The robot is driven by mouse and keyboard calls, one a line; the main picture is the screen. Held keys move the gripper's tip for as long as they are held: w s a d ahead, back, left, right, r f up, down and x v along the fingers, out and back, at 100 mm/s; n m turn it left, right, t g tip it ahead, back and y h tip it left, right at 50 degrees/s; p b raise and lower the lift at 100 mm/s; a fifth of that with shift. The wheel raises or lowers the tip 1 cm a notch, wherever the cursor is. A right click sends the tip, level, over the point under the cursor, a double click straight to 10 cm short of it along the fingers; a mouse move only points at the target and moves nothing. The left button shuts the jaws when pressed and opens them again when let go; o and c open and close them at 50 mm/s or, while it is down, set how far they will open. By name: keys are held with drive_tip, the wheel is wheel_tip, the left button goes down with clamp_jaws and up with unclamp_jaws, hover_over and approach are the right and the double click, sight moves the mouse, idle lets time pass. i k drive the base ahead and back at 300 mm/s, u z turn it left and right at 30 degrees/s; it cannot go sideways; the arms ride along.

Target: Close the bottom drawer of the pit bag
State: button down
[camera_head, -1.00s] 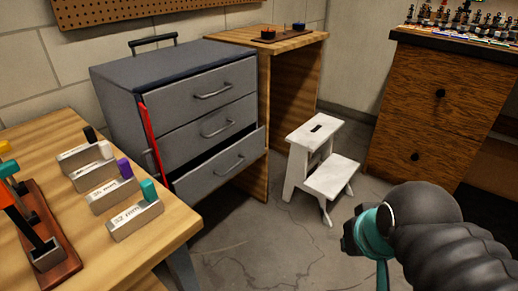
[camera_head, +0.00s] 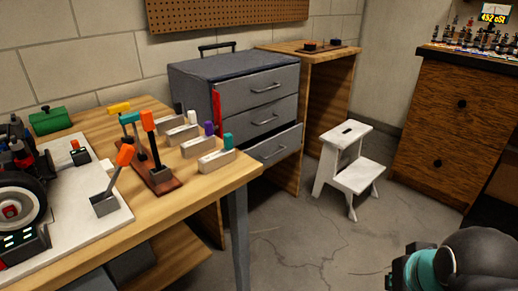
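The pit bag (camera_head: 190,94) is a dark grey case with a handle on top and three drawers, standing behind the wooden workbench. Its bottom drawer (camera_head: 265,152) is pulled partly out, with a dark gap above its front. The top drawer (camera_head: 280,91) and the middle drawer (camera_head: 282,117) look shut. A red strip runs down the left side of the drawer fronts. The bench corner hides the lower left of the bag. My gripper (camera_head: 398,272) is at the bottom right edge, partly cut off, far from the drawer. Its fingers do not show clearly.
The workbench (camera_head: 225,182) with tools and labelled blocks fills the left, its leg (camera_head: 238,225) near the bag. A white step stool (camera_head: 350,160) stands right of the bag, before a wooden side table (camera_head: 320,75). A wooden cabinet (camera_head: 450,130) is at right. The middle floor is clear.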

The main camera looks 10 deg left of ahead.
sight(267, 148)
drive_tip(key=u, duration=0.65)
drive_tip(key=i, duration=1)
